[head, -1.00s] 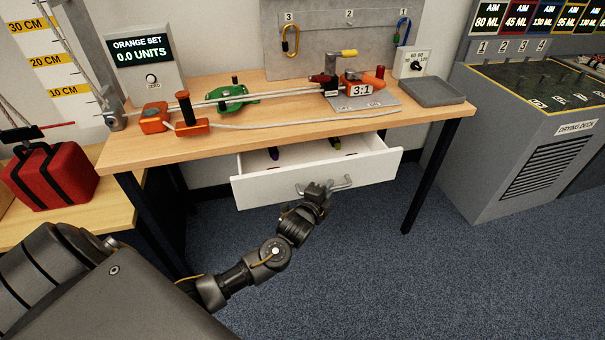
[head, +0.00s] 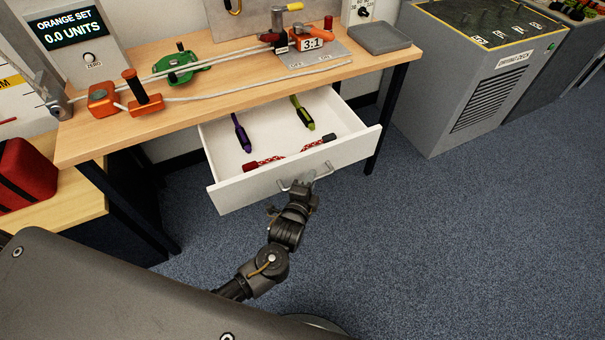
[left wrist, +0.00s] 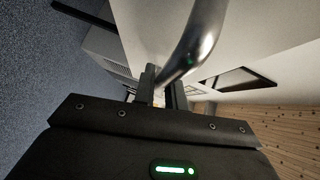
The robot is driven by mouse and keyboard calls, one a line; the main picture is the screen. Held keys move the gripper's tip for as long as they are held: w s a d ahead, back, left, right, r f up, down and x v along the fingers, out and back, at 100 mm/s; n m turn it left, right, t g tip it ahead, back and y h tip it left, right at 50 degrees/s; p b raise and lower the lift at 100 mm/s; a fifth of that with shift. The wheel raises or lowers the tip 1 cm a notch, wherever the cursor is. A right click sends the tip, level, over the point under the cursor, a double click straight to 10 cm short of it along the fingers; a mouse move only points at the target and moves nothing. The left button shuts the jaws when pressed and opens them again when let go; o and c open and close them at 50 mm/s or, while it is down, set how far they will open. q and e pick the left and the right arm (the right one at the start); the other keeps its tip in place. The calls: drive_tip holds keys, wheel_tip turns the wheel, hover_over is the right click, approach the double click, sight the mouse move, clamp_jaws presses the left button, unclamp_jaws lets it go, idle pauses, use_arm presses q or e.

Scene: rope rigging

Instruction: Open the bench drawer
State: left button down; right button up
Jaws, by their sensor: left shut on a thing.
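The white bench drawer (head: 300,175) stands well out from under the wooden bench (head: 130,125), with its inside in plain view. Its curved metal handle (head: 322,174) is on the front panel. My left gripper (head: 291,187) is at the handle's left part. In the left wrist view, the fingers (left wrist: 161,88) are shut on the shiny handle bar (left wrist: 200,32). My right gripper is in neither view.
The drawer holds a purple tool (head: 241,134), a green tool (head: 302,113) and a red patterned cord (head: 290,153). A dark bench leg (head: 391,120) stands right of the drawer. Blue carpet (head: 430,240) is clear in front and to the right.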

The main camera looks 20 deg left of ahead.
use_arm(q)
drive_tip(key=shift+d, duration=0.15)
drive_tip(key=c, duration=1.5)
unclamp_jaws()
drive_tip(key=shift+w, duration=0.1)
drive_tip(key=shift+o, duration=0.2)
drive_tip(key=s+r, duration=0.1)
drive_tip(key=s, duration=0.9)
drive_tip(key=shift+s+a+r, duration=0.25)
drive_tip(key=shift+s+a, duration=0.15)
drive_tip(key=shift+a, duration=0.05)
